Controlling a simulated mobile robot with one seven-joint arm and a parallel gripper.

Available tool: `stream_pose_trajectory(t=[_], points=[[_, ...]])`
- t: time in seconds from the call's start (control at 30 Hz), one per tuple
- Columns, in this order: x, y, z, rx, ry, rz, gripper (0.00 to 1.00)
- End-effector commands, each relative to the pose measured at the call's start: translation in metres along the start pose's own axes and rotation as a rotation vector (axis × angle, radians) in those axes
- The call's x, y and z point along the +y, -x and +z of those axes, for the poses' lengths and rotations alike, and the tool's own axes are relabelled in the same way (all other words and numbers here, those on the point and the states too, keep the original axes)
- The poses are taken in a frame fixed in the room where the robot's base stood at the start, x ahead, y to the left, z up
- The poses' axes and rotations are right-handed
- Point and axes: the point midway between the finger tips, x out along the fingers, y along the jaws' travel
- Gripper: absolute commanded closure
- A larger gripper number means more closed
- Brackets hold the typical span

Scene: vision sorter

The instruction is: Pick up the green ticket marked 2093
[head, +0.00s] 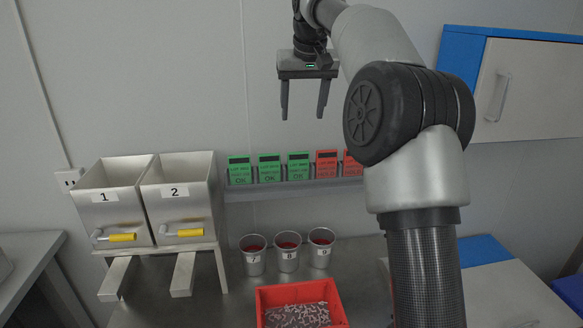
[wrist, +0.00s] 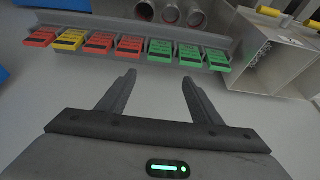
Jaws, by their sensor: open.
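Three green tickets stand in a row on a grey wall ledge: the left one (head: 239,170), the middle one (head: 269,168) and the right one (head: 298,167). Each reads OK; their numbers are too small to read, so I cannot tell which is 2093. In the wrist view the green tickets (wrist: 160,50), (wrist: 190,56) and (wrist: 218,61) are on the right part of the row. My gripper (head: 303,115) is open and empty, pointing down above the ledge, apart from all tickets. Its fingers (wrist: 159,77) show spread in the wrist view.
Red tickets (head: 326,165) and a yellow ticket (wrist: 70,40) share the ledge (head: 240,185). Two numbered metal bins (head: 105,205) stand left. Cups 7, 8 and 9 (head: 288,259) and a red tray (head: 300,291) sit below. The wall around my gripper is clear.

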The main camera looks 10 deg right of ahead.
Motion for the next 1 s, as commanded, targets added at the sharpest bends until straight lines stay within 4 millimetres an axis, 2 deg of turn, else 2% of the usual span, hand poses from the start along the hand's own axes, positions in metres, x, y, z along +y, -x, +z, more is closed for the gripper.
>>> stream_pose_trajectory(t=[0.4,0.53,0.77,1.0], points=[[0.000,-0.087,0.002,-0.004,0.001,0.000,0.41],[0.000,-0.102,0.001,-0.002,0.001,0.000,0.41],[0.000,-0.114,0.001,-0.002,0.001,0.000,0.41],[0.000,-0.149,0.001,-0.003,0.001,0.000,0.41]])
